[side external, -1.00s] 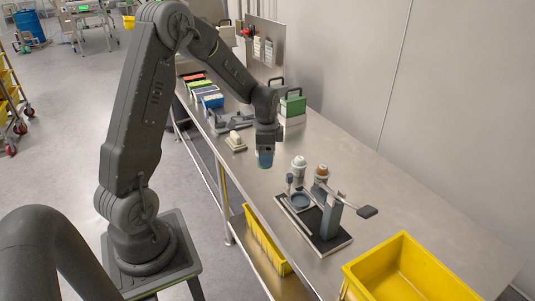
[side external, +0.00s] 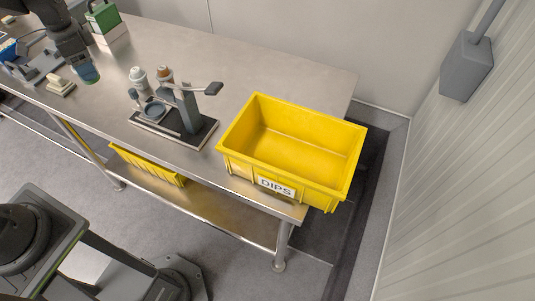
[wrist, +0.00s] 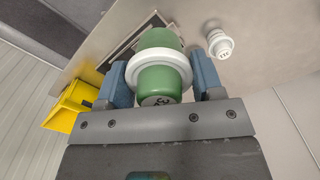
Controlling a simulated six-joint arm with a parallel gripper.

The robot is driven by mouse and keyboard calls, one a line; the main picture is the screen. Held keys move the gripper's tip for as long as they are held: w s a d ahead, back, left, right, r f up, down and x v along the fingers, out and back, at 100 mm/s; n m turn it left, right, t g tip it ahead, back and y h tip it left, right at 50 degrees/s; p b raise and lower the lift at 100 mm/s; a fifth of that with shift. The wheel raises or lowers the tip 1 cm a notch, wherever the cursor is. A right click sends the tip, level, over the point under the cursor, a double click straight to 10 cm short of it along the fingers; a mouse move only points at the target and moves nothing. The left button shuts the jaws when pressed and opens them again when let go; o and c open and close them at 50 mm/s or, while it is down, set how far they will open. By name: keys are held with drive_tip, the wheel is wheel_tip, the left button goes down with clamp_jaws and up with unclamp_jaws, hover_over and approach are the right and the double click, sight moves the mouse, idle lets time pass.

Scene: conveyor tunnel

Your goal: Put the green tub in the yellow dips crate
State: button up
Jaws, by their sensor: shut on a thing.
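In the wrist view, the green tub (wrist: 159,84) with a wide white ring sits between the blue fingers of my gripper (wrist: 161,75), which is shut on it. In the side external view my gripper (side external: 88,74) is at the upper left, above the bench, left of the press. There the tub is mostly hidden by the fingers. The yellow dips crate (side external: 276,168), labelled DIPS, stands on the right end of the bench, open and empty, well apart from my gripper. It also shows at the left of the wrist view (wrist: 66,112).
A lever press (side external: 186,110) on a dark base stands between my gripper and the crate. A green box (side external: 103,17) is at the back left.

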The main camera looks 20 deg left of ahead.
drive_tip(key=r, duration=0.7)
drive_tip(key=shift+w+d, duration=0.2)
drive_tip(key=w+d+m, duration=0.5)
drive_tip(key=w+d, duration=0.2)
drive_tip(key=d, duration=0.2)
drive_tip(key=m, duration=1.3)
hover_over(277, 159)
wheel_tip(277, 159, down, 19)
drive_tip(key=shift+f, duration=2.4)
